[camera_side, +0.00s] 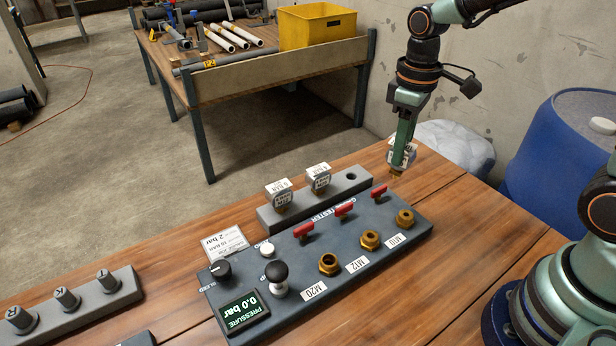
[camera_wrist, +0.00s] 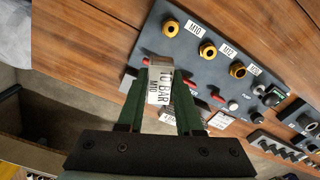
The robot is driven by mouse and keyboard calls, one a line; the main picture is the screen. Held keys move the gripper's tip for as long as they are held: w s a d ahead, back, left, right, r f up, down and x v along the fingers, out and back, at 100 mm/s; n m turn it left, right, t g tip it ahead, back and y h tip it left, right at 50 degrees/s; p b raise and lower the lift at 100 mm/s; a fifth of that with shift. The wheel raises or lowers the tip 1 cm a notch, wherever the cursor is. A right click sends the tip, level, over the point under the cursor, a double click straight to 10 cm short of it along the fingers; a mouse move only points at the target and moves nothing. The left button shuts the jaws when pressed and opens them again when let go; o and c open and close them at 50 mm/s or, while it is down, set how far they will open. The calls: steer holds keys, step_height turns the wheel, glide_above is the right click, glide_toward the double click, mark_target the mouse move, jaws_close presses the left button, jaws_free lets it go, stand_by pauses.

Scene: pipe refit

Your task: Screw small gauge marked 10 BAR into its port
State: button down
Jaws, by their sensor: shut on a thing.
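My gripper (camera_side: 402,158) is shut on the small gauge (camera_side: 392,154), a white-faced block with a brass threaded end pointing down. In the wrist view the gauge (camera_wrist: 160,84) sits between the green fingers and reads 10 BAR and M10. It is held upright in the air, beyond the rack's right end and apart from the tester. The grey tester panel (camera_side: 240,290) has brass ports labelled M20 (camera_side: 328,264), M12 (camera_side: 370,240) and M10 (camera_side: 404,217). The M10 port (camera_wrist: 170,28) also shows in the wrist view and looks empty.
Red valve levers (camera_side: 344,209) stand behind the ports. Two gauges (camera_side: 280,194) stand in the grey rack (camera_side: 340,196), whose right hole is empty. A black-knobbed pump handle (camera_side: 278,273) and a display (camera_side: 246,309) reading 0.0 bar are at the panel's left.

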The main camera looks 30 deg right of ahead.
steer(key=s+f+m, duration=0.4)
steer(key=shift+s+m, duration=0.3)
stand_by(0.6)
steer(key=shift+f, duration=1.75)
stand_by(3.0)
steer(key=m, duration=0.6)
stand_by(0.4)
steer(key=m, duration=0.6)
